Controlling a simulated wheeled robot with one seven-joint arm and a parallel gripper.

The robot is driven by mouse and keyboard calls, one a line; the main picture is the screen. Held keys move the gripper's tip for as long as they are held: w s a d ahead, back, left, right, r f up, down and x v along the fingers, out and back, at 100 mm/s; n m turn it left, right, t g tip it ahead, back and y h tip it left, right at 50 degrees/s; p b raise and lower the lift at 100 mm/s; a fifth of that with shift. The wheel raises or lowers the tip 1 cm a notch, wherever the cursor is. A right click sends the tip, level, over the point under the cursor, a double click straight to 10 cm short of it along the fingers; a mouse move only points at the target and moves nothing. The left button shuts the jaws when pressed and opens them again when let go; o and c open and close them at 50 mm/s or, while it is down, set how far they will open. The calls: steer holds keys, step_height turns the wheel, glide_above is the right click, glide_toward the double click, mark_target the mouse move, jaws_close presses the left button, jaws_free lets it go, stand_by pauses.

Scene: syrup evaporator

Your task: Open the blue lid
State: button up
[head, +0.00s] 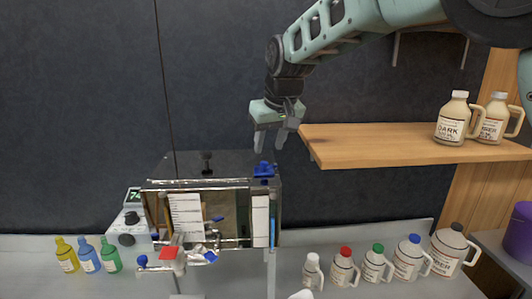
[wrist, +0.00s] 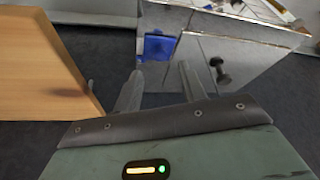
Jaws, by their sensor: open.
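A steel evaporator (head: 222,215) stands on the counter. A blue fitting (head: 264,170), the blue part nearest my gripper, sits at its top right corner, and a blue part also shows in the wrist view (wrist: 158,47). I cannot tell whether it is the lid's handle. A black knob (head: 207,158) stands on the evaporator's flat top and shows in the wrist view (wrist: 220,72). My gripper (head: 270,146) is open and empty, pointing down just above the blue fitting, apart from it. In the wrist view its fingers (wrist: 161,72) are spread below the blue part.
A wooden shelf (head: 400,142) with two jugs is close to the right of my gripper. Several capped jugs (head: 376,263), one blue-capped, stand right of the evaporator. Small coloured bottles (head: 88,258) and a grey device (head: 130,230) are at left. Pipes and valves (head: 190,252) cross the evaporator's front.

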mark_target(265, 162)
steer(key=shift+p+x, duration=0.5)
steer(key=shift+x, duration=2.1)
jaws_close()
